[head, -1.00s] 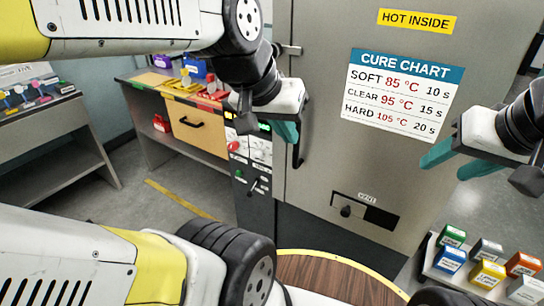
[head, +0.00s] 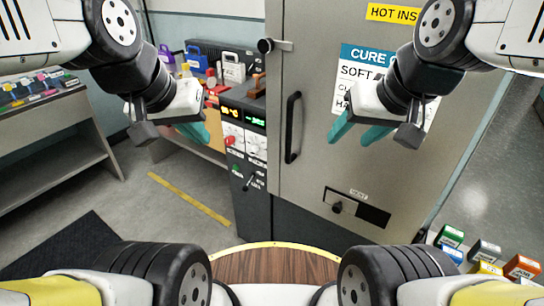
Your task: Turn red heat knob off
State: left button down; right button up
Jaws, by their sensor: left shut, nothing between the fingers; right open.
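A small red knob (head: 229,141) shows on the upper part of the dark control panel (head: 262,195), left of the oven door. It is too small to read its setting. Pale dials (head: 254,139) sit beside it, under an amber and a green display (head: 257,121). My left gripper (head: 200,134) is shut and empty, left of the red knob in the picture and apart from it. My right gripper (head: 353,133) is open and empty in front of the oven door, covering part of the cure chart (head: 362,53).
The grey oven door (head: 320,70) is closed, with a black vertical handle (head: 292,127) and a vent slider (head: 338,207) low down. A bench with coloured items (head: 196,64) stands behind my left gripper. Labelled blocks (head: 486,250) sit at lower right. Floor is open at left.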

aim_at(229, 141)
jog(key=j+u, duration=0.4)
jog(key=i+j+u, duration=0.1)
jog(key=u, duration=0.25)
jog(key=i+j+u, duration=0.2)
jog(key=u, duration=0.2)
